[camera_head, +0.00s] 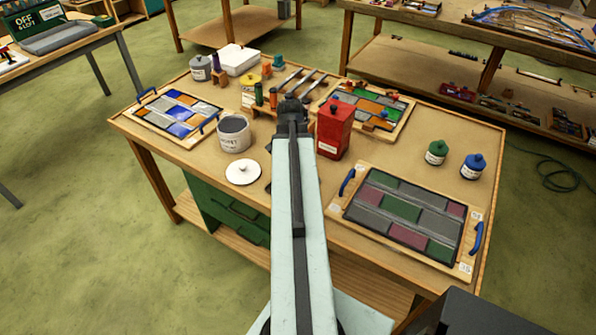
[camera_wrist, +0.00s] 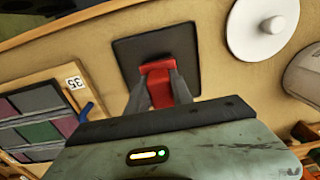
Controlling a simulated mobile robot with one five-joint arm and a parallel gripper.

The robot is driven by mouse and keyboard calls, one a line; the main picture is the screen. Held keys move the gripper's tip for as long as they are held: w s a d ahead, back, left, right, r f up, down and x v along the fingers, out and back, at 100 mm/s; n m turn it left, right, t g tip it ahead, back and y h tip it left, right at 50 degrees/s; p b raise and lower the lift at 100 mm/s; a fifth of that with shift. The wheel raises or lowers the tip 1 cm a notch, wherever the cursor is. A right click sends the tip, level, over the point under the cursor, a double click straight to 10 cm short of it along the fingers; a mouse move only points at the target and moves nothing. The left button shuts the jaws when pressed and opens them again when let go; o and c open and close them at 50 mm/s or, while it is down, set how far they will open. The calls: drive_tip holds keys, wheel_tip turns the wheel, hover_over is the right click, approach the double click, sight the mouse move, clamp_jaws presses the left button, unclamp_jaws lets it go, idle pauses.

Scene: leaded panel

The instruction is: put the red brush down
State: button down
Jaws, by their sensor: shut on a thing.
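The red brush (camera_wrist: 160,92) shows in the wrist view between the two grey fingers of my gripper (camera_wrist: 159,78), which is shut on it. It is over a dark square pad (camera_wrist: 128,48) on the bench, near the bench edge. I cannot tell whether the brush touches the pad. In the head view my own arm hides the brush, the gripper and most of the pad.
A white round lid (camera_head: 243,172) and an open pot (camera_head: 234,135) stand left of my arm. A red canister (camera_head: 335,130) is close on its right. A leaded panel (camera_head: 400,208) with blue handles lies right. Bottles (camera_head: 437,153) stand behind it.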

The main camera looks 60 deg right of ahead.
drive_tip(key=shift+f, duration=0.85)
drive_tip(key=shift+d+r, duration=0.1)
drive_tip(key=shift+r, duration=0.15)
drive_tip(key=shift+f, duration=0.25)
drive_tip(key=c, duration=1.1)
unclamp_jaws()
drive_tip(key=shift+r, duration=0.1)
wheel_tip(320, 180, up, 13)
drive_tip(key=p, duration=1.2)
drive_tip(key=shift+f, duration=0.3)
